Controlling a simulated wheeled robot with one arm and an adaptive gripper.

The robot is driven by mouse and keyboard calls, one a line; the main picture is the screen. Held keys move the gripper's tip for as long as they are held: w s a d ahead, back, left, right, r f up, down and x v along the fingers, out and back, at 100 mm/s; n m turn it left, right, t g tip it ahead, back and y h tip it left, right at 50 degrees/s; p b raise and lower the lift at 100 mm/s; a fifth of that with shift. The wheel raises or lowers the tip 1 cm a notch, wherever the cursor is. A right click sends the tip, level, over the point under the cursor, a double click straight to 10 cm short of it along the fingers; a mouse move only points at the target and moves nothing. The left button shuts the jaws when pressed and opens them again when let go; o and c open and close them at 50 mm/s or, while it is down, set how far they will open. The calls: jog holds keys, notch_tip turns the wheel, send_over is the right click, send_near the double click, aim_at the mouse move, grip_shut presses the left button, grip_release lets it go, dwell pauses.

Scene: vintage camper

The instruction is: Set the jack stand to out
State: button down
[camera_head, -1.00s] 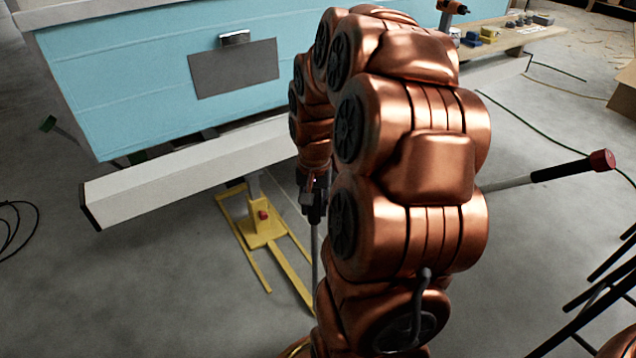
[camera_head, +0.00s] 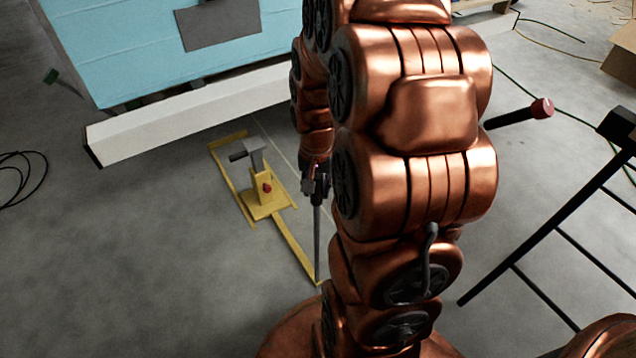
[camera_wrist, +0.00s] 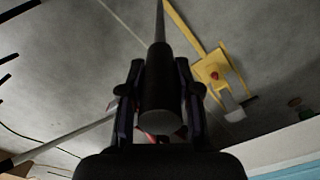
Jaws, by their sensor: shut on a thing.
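The yellow jack stand (camera_head: 262,192) with a grey post and a red knob stands on the floor in the head view, in front of the white beam and clear of it. It also shows in the wrist view (camera_wrist: 214,70) at the upper right. My gripper (camera_head: 317,186) is shut on the black grip of the jack's long handle (camera_head: 317,235). In the wrist view the fingers (camera_wrist: 158,78) clasp the grip (camera_wrist: 158,95) from both sides. The rod runs down to the near end of the yellow frame. My arm hides part of the floor to the right.
The white beam (camera_head: 185,122) runs below the camper's blue body (camera_head: 130,50), behind the jack. A rod with a red end (camera_head: 541,108) sticks out right of my arm. A dark metal frame (camera_head: 550,240) stands at the right. The floor at front left is clear.

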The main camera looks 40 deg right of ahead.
jog(key=shift+d, duration=0.1)
jog(key=c, duration=0.8)
grip_release()
jog(key=shift+r, duration=0.15)
notch_tip(320, 180, up, 12)
jog(key=shift+f, duration=0.15)
jog(key=s+a+r+n+p, duration=0.3)
jog(key=s+a+r+p, duration=0.2)
jog(key=r+p, duration=0.5)
jog(key=s+a+r+n+g+p, duration=0.1)
jog(key=s+a+r+n+p, duration=0.2)
jog(key=s+a+r+p, duration=0.3)
jog(key=s+a+r+n+p, duration=0.3)
jog(key=s+a+r+p, duration=0.3)
jog(key=r+p, duration=1)
jog(key=shift+s+a+n+g+p, duration=0.2)
jog(key=shift+a+n+g+p, duration=0.25)
jog(key=shift+p, duration=0.3)
